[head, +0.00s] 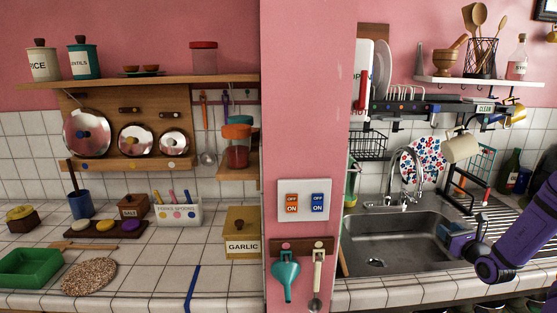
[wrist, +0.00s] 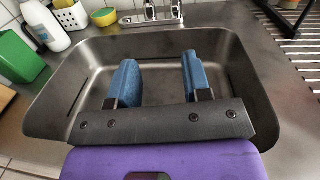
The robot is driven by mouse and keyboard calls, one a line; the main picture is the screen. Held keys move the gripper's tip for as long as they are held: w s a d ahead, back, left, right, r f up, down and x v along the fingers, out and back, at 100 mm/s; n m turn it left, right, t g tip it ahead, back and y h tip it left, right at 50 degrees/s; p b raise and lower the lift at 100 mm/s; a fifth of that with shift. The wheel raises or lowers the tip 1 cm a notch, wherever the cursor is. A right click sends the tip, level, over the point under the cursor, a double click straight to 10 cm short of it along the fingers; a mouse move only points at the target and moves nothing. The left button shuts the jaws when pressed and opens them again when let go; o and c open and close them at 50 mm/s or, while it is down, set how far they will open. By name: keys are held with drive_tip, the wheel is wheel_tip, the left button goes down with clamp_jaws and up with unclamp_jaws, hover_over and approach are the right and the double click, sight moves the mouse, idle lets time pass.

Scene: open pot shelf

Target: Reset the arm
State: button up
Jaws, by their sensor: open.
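My gripper (wrist: 160,82) shows in the wrist view with its two blue fingers apart and nothing between them. It is over the metal sink basin (wrist: 235,100). In the head view my purple arm reaches in from the right, and my gripper (head: 447,238) is at the right side of the sink (head: 385,262). The fingertips are small and partly hidden there.
The faucet (head: 406,188) rises behind the sink, and a dish rack (head: 430,107) with hanging cups is above it. A pink wall post (head: 300,130) stands left of the sink. In the wrist view a white bottle (wrist: 45,25) and a green box (wrist: 18,58) stand left of the basin.

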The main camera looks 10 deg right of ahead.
drive_tip(key=w+a+r+n+g+y, duration=0.2)
drive_tip(key=a+r+n+g+y, duration=0.1)
drive_tip(key=a+r+n+y, duration=0.85)
drive_tip(key=s+a+r+n+g, duration=0.4)
drive_tip(key=a+r+n, duration=0.1)
drive_tip(key=a, duration=0.5)
drive_tip(key=s+a+r+n+g, duration=0.3)
drive_tip(key=a+r+n+g, duration=0.15)
drive_tip(key=a, duration=0.55)
drive_tip(key=s+a+r+n+g+h, duration=0.2)
drive_tip(key=s+a+r+n+g, duration=0.15)
drive_tip(key=s+a, duration=0.3)
drive_tip(key=s+r+n+t+h, duration=0.1)
drive_tip(key=s+r+n+h, duration=0.2)
drive_tip(key=s, duration=0.7)
drive_tip(key=s+r+n+t+h, duration=0.1)
drive_tip(key=s+r+n+h, duration=0.3)
drive_tip(key=s+n+h, duration=0.2)
drive_tip(key=shift+s+d+r+n, duration=0.15)
drive_tip(key=shift+s+d+n, duration=0.25)
drive_tip(key=shift+s+n, duration=1.15)
drive_tip(key=shift+s+m, duration=0.35)
drive_tip(key=shift+m, duration=0.05)
